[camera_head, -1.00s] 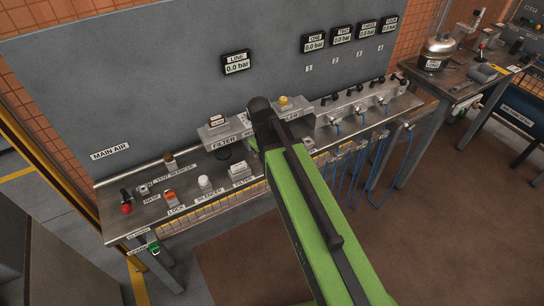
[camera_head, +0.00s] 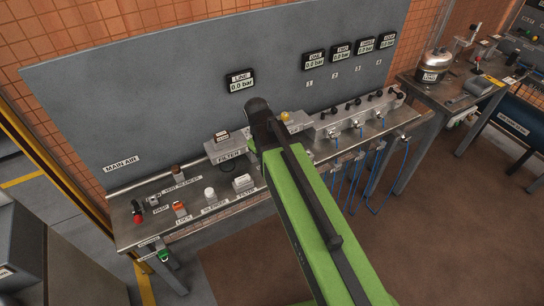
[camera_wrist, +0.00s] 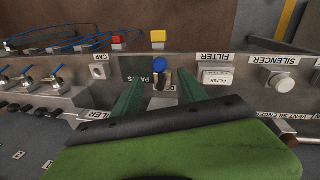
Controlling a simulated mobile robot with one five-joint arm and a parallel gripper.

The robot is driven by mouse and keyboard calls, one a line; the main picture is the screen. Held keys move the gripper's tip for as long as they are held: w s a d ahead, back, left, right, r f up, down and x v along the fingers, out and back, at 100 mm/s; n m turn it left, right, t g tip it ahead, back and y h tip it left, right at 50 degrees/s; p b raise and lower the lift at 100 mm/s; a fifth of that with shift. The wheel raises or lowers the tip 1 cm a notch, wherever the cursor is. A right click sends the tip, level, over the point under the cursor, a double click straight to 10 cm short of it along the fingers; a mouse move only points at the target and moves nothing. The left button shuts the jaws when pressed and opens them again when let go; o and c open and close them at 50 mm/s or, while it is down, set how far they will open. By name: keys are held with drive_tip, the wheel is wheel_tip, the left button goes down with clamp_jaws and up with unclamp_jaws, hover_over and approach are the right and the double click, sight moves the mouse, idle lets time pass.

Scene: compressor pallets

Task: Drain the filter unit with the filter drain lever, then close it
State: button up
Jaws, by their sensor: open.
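The filter unit (camera_head: 227,150) is a grey block with a FILTER label and a small dark-framed display on top, standing on the steel bench left of my arm in the head view. I cannot make out its drain lever in either view. My gripper (camera_wrist: 160,82) shows in the wrist view with two green fingers apart. A small blue-topped part (camera_wrist: 158,76) by the PARTS label appears between the fingers; I cannot tell its distance, and nothing looks gripped. In the head view my arm hides the gripper and the bench behind it.
A white FILTER box (camera_head: 244,182), a silencer (camera_head: 209,194) and an orange lock (camera_head: 180,209) stand along the bench front. A red knob (camera_head: 138,217) is at the left end. Valves with blue hoses (camera_head: 359,124) are at right. The LINE gauge (camera_head: 241,82) reads 0.0 bar.

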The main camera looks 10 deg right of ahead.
wheel_tip(320, 180, up, 9)
drive_tip(key=a+p, duration=0.1)
drive_tip(key=p, duration=0.6)
drive_tip(key=shift+s+a, duration=0.25)
drive_tip(key=shift+s, duration=0.15)
drive_tip(key=shift+f, duration=0.1)
drive_tip(key=s+d+f+m+g+y+b, duration=0.1)
drive_tip(key=s+d+f+m+y+b, duration=0.1)
drive_tip(key=s+d+f+m+b, duration=0.3)
drive_tip(key=shift+s+d+f+m, duration=0.3)
drive_tip(key=shift+s+d+f, duration=0.1)
drive_tip(key=shift+s, duration=0.3)
